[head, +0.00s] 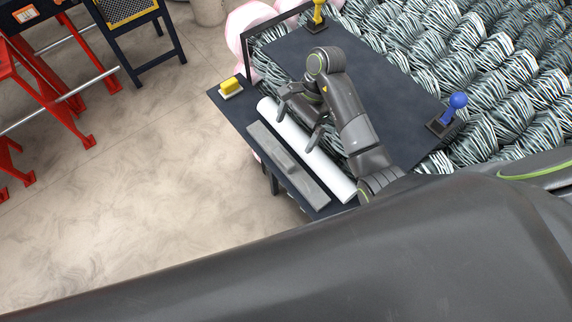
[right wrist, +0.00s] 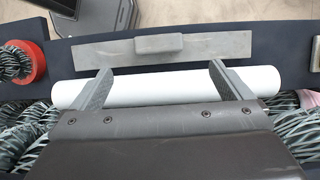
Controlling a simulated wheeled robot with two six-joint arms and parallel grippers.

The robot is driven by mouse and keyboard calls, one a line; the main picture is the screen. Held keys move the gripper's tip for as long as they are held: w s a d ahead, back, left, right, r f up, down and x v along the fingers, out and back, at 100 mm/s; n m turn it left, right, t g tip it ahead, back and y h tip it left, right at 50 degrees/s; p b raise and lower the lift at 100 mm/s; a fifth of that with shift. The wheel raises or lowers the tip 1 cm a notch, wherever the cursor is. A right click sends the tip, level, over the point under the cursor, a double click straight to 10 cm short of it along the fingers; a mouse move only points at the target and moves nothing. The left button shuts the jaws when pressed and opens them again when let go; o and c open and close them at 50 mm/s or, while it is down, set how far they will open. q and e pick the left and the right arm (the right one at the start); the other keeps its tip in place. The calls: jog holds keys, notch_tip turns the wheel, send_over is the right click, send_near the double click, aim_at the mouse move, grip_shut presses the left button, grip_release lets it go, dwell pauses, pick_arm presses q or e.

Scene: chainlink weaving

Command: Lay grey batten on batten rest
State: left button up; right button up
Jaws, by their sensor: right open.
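The grey batten (head: 305,181) is a flat grey strip with a raised block along its middle. It lies along the near left edge of the dark table, beside a white roll (head: 335,178). In the right wrist view the batten (right wrist: 220,46) lies beyond the white roll (right wrist: 150,88). My right gripper (head: 299,121) is open, its two fingers spread over the white roll. In the right wrist view my right gripper (right wrist: 160,69) has its fingertips pointing toward the batten, with nothing between them. I cannot tell which part is the batten rest. My left gripper is not in view.
The dark tabletop (head: 395,105) has a yellow-topped block (head: 231,88), a yellow knob (head: 318,15) and a blue knob (head: 456,102) around it. Woven wire mesh (head: 480,70) fills the right. Red stands (head: 50,90) are at left; floor between is clear.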

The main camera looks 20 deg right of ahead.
aim_at(285, 155)
jog(key=b+x, duration=0.2)
jog(key=x, duration=0.2)
jog(key=shift+f+b, duration=0.1)
jog(key=shift+b, duration=0.25)
jog(key=shift+s+a+f+b, duration=0.1)
jog(key=shift+a+f+b, duration=0.15)
jog(key=shift+f+b, duration=0.25)
jog(key=shift+a+f, duration=0.1)
jog(key=shift+f, duration=0.15)
jog(key=p+x, duration=0.1)
jog(key=x, duration=0.3)
jog(key=shift+s, duration=0.1)
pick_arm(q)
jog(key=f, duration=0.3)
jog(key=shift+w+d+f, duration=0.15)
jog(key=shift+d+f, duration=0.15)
pick_arm(e)
jog(key=shift+f, duration=0.5)
jog(key=c, duration=1.2)
jog(key=shift+o, duration=0.2)
jog(key=shift+r, duration=0.15)
